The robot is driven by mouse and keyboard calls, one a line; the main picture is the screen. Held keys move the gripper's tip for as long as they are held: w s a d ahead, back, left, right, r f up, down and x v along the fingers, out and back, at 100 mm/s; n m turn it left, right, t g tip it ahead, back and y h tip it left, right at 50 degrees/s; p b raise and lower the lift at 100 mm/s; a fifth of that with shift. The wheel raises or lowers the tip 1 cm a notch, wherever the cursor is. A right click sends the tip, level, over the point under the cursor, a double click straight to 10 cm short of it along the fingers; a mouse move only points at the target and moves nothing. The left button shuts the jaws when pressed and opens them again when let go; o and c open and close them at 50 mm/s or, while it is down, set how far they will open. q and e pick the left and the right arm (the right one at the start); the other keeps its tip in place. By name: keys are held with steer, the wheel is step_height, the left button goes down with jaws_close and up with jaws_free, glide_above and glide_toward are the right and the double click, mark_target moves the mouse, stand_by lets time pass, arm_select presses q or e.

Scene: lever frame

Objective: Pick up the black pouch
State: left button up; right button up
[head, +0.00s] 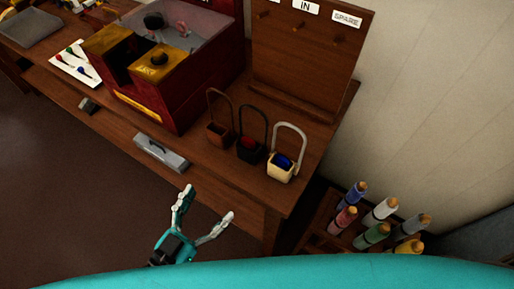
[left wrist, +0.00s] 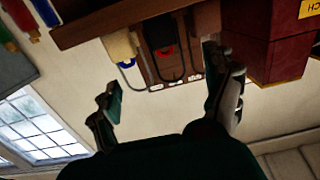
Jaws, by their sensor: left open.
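The black pouch (head: 250,153) stands upright on the wooden table, with its dark handle loop raised and something red inside. It is between a brown pouch (head: 218,132) on its left and a cream pouch (head: 281,171) with blue contents on its right. My left gripper (head: 209,204) is open and empty, in front of the table edge and apart from the pouches. In the left wrist view, which appears upside down, the black pouch (left wrist: 164,37) shows beyond the spread fingers (left wrist: 164,82). My right gripper is not in view.
A grey metal box (head: 162,153) lies near the table's front edge. A red and gold box (head: 160,80) stands behind it. A wooden board with pegs (head: 310,50) rises behind the pouches.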

arm_select(q)
steer(key=p, duration=0.2)
glide_toward(247, 146)
steer(key=x, duration=0.3)
steer(key=shift+w+d+f, duration=0.1)
steer(key=shift+d+f, duration=0.15)
steer(key=shift+f, duration=0.15)
steer(key=shift+w+d+p, duration=0.3)
steer(key=shift+w, duration=0.1)
steer(key=shift+w+d, duration=0.1)
steer(key=shift+w, duration=0.2)
steer(key=p+x, duration=0.1)
steer(key=x, duration=0.2)
steer(key=shift+w+r, duration=0.1)
steer(key=shift+w, duration=0.3)
steer(key=shift+w+d+p, duration=0.3)
steer(key=shift+w+d, duration=0.05)
steer(key=shift+c, duration=1)
steer(key=c, duration=1.3)
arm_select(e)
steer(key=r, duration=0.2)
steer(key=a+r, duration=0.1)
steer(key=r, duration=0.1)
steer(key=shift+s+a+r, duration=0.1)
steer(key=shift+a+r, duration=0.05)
arm_select(q)
steer(key=shift+r, duration=0.15)
